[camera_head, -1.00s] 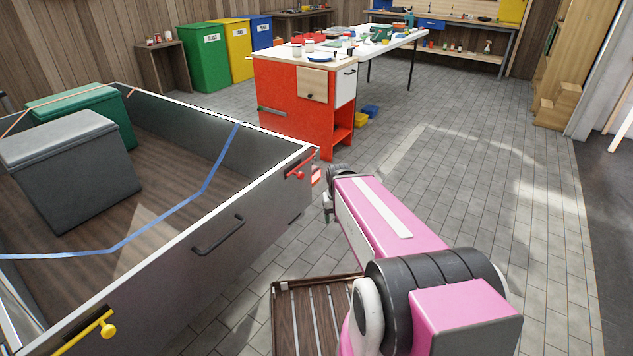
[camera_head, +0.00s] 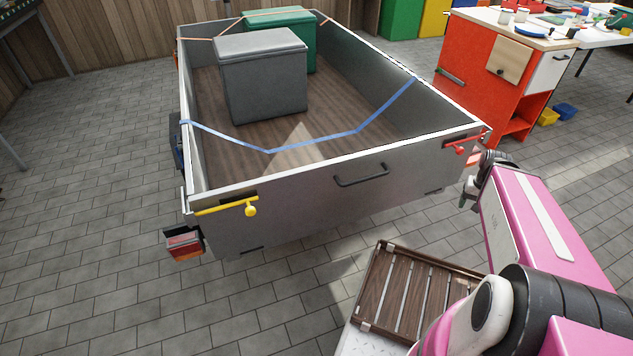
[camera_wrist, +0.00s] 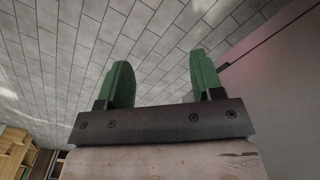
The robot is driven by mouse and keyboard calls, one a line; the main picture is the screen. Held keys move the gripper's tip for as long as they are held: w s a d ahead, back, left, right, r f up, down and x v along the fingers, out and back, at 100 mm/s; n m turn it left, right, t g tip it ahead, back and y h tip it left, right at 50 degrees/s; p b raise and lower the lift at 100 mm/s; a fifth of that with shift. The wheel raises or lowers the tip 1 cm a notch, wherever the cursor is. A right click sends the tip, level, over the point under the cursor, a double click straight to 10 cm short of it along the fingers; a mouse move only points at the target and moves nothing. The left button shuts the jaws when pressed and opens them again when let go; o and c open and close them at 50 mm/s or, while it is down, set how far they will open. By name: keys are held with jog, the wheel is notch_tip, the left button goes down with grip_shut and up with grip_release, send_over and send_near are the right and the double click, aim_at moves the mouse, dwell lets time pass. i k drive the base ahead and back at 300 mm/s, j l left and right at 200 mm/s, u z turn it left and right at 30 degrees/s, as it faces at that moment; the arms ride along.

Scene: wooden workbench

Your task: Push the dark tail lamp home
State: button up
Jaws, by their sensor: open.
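A grey trailer (camera_head: 290,212) has a tail lamp at each rear corner. The left tail lamp (camera_head: 184,246), red and white with an orange lower part, sits below the yellow latch and looks dull. The right tail lamp (camera_head: 474,158) is a small pinkish-red patch below the red latch, partly hidden by my arm and looking brighter. My gripper (camera_head: 467,194) is beside the right rear corner, far from the left lamp. In the wrist view, its two green fingers (camera_wrist: 162,82) are apart with nothing between them. Neither lamp is clear in that view.
A slatted wooden tray (camera_head: 405,292) is in front of me, below the trailer's rear. The trailer holds a grey box (camera_head: 262,82) and a green box (camera_head: 290,32). A red cabinet (camera_head: 480,85) stands behind right. The floor left of the trailer is clear.

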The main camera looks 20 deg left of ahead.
aim_at(181, 247)
jog(key=l+u, duration=0.55)
jog(key=u, duration=0.25)
jog(key=j+u, duration=0.1)
jog(key=u, duration=0.35)
jog(key=j+u, duration=0.1)
jog(key=u, duration=0.35)
jog(key=i+u, duration=0.1)
jog(key=u, duration=0.3)
jog(key=i+j+u, duration=0.1)
jog(key=u, duration=0.8)
jog(key=i+j, duration=0.05)
